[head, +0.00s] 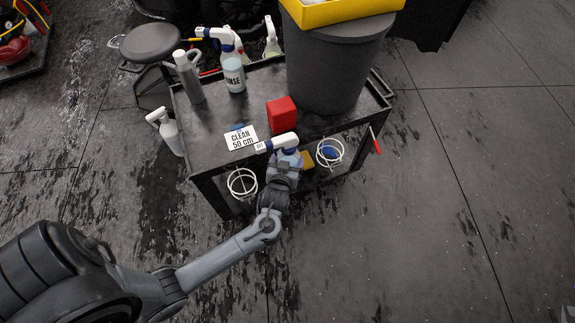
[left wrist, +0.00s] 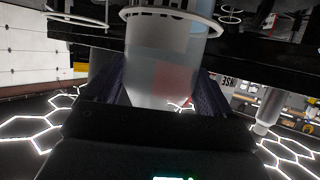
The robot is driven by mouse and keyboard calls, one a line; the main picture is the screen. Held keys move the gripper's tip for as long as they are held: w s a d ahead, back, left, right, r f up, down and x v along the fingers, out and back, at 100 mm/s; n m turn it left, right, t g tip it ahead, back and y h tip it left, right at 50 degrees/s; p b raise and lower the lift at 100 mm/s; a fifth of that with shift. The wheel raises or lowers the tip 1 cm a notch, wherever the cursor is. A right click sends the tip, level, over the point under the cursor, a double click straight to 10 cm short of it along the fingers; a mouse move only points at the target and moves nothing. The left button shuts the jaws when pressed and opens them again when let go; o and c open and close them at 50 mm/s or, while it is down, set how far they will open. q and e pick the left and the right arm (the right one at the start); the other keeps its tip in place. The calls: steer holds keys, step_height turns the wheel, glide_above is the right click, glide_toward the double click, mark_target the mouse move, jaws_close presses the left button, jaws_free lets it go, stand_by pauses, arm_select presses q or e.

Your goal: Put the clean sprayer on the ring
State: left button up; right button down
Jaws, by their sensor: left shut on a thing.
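The sprayer (head: 283,143) has a white trigger head and a blue collar, and stands roughly upright at the front edge of the black cart. My left gripper (head: 285,172) is shut on its bottle, seen large and translucent in the left wrist view (left wrist: 160,65). In that view, which is upside down, a white ring (left wrist: 175,14) crosses the bottle's lower end and appears to go around it. In the head view my gripper hides that spot. White wire rings show on either side, a left one (head: 242,184) and a right one (head: 329,152). My right gripper is not in view.
Another spray bottle (head: 168,135) is at the cart's left side. The floor in front is clear.

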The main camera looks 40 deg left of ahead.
arm_select(q)
step_height(320, 180, down, 3)
steer(key=shift+r+b, duration=0.15)
steer(key=shift+b, duration=0.3)
steer(key=shift+f, duration=0.2)
steer(key=o, duration=1.1)
steer(key=shift+o, duration=0.3)
steer(key=shift+s+a, duration=0.1)
steer(key=shift+a, duration=0.1)
steer(key=shift+d, duration=0.15)
